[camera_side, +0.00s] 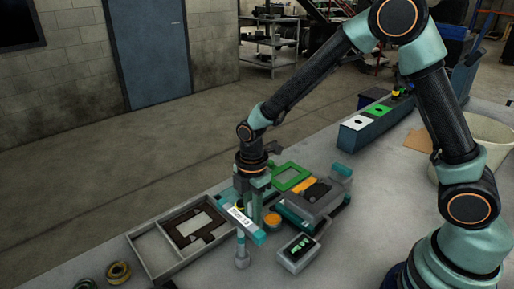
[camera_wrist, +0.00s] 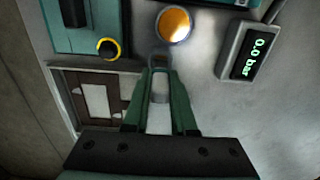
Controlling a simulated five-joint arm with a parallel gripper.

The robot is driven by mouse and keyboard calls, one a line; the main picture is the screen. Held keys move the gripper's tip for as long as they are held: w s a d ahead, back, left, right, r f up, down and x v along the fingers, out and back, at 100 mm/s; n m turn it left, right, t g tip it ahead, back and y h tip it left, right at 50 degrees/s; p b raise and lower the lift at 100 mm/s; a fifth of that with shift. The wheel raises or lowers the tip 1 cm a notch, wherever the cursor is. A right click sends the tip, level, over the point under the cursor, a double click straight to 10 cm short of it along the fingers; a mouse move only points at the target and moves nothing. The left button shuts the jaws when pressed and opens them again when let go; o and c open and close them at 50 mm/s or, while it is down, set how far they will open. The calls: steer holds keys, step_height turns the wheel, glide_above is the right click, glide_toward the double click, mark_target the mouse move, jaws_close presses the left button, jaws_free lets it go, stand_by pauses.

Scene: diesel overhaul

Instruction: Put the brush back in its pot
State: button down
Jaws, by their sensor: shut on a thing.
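My gripper (camera_wrist: 158,82) points down over the bench, its two green fingers closed on a narrow grey piece (camera_wrist: 159,66) with a rounded end, apparently the brush. Its bristles cannot be made out. A small round pot with amber contents (camera_wrist: 173,25) lies just beyond the fingertips in the wrist view, apart from the held piece. In the side view the pot (camera_side: 272,220) stands just right of my gripper (camera_side: 256,212). The lower fingers and the held piece are partly hidden there by a labelled teal bar (camera_side: 240,218).
A gauge reading 0.0 bar (camera_side: 299,249) stands right of the pot. A grey tray with a brown gasket (camera_side: 140,236) lies left. A green frame (camera_side: 291,178) and a dark teal-trimmed fixture (camera_side: 313,202) stand behind. A grey post (camera_side: 242,252) is in front.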

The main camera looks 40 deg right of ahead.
steer(key=shift+f, duration=0.25)
steer(key=c, duration=0.7)
jaws_free()
steer(key=shift+o, duration=0.5)
steer(key=shift+o, duration=0.9)
steer(key=shift+r, duration=3.5)
